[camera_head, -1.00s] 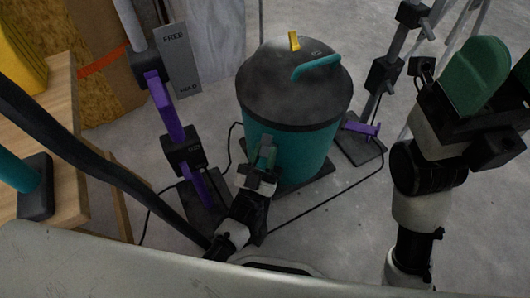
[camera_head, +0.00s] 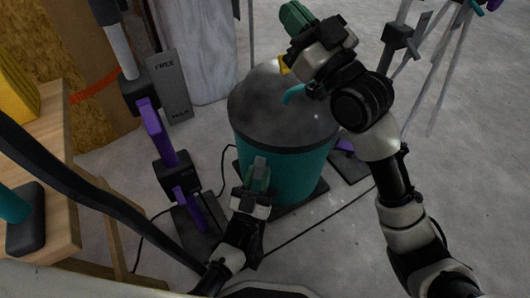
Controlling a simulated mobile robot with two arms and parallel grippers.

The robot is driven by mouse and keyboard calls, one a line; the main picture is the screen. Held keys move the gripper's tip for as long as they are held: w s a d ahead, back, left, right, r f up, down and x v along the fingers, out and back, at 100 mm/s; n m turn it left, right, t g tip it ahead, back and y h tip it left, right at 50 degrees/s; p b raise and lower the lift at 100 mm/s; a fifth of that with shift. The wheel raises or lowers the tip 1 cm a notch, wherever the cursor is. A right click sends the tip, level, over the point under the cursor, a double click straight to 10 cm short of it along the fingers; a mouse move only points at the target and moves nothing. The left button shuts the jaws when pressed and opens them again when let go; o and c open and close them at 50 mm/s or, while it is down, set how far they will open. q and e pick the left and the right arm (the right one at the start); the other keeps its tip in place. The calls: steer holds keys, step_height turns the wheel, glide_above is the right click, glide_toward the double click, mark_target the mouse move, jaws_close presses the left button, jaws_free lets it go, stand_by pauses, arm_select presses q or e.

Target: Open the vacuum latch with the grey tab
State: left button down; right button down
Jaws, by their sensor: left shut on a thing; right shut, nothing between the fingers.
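The vacuum (camera_head: 300,178) is a teal drum with a domed dark lid (camera_head: 262,98), standing on a dark base. A grey tab (camera_head: 260,162) shows at its front. My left gripper (camera_head: 257,178) is at the drum's front, its green fingers shut on the grey tab. The latch behind the tab is mostly hidden by the gripper. My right gripper (camera_head: 295,16) is shut and empty, raised above the back of the lid in the picture. It and its wrist partly cover the yellow piece (camera_head: 284,67) and the teal handle (camera_head: 292,93) on the lid.
A purple and black post stand (camera_head: 158,135) and a grey FREE/HOLD sign (camera_head: 172,85) stand left of the vacuum. A wooden bench (camera_head: 62,190) is at the left. A black cable (camera_head: 310,227) lies on the floor. Another stand (camera_head: 396,42) with tripod legs is at the right.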

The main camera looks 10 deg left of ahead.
arm_select(q)
steer(key=shift+f, duration=0.1)
arm_select(e)
steer(key=w+a+f+n+g+h, duration=0.1)
steer(key=w+a+f+g+h, duration=0.15)
steer(key=f+g, duration=0.3)
steer(key=w+a+f+n+g+h, duration=0.2)
steer(key=f+g+h, duration=0.2)
steer(key=f+g, duration=0.15)
steer(key=s+d+f+n+g+h, duration=0.2)
steer(key=d+g+h, duration=0.4)
steer(key=d+g, duration=0.15)
steer(key=x, duration=1.3)
steer(key=d+x, duration=0.1)
steer(key=x, duration=0.5)
steer(key=shift+s+a+f, duration=0.1)
steer(key=shift+s+f, duration=0.3)
steer(key=shift+f, duration=0.05)
